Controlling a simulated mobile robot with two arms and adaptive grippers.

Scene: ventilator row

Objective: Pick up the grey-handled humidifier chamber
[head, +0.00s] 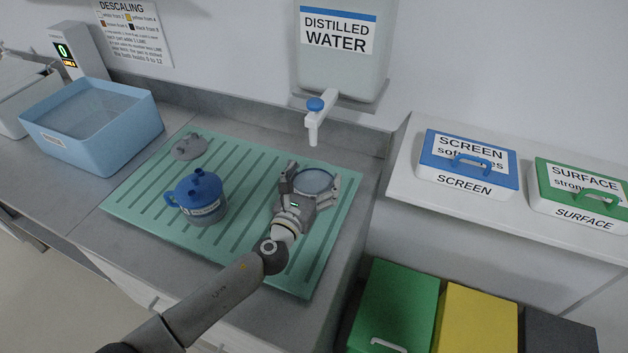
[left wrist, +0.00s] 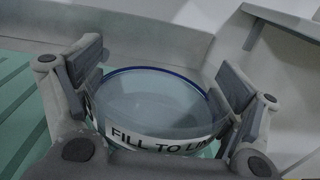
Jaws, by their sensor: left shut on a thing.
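An open, clear humidifier chamber (head: 314,181) is at the right back of the green mat. My left gripper (head: 308,187) is shut on it, with one finger on each side. In the left wrist view the chamber (left wrist: 158,105) shows a blue rim line and a "FILL TO LINE" label between the fingers (left wrist: 160,88). I cannot make out a grey handle on it. Whether its base touches the mat is hidden. A grey lid-like piece (head: 188,147) lies at the mat's back left. A blue-lidded chamber (head: 201,198) with a blue handle stands upright left of the gripper. My right gripper is out of view.
The green ribbed mat (head: 140,203) lies on the grey counter. A distilled water tank (head: 343,70) with a blue-knobbed tap (head: 314,115) hangs above the back. A blue tub (head: 135,130) stands left. SCREEN (head: 467,165) and SURFACE (head: 580,192) boxes sit on the right shelf.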

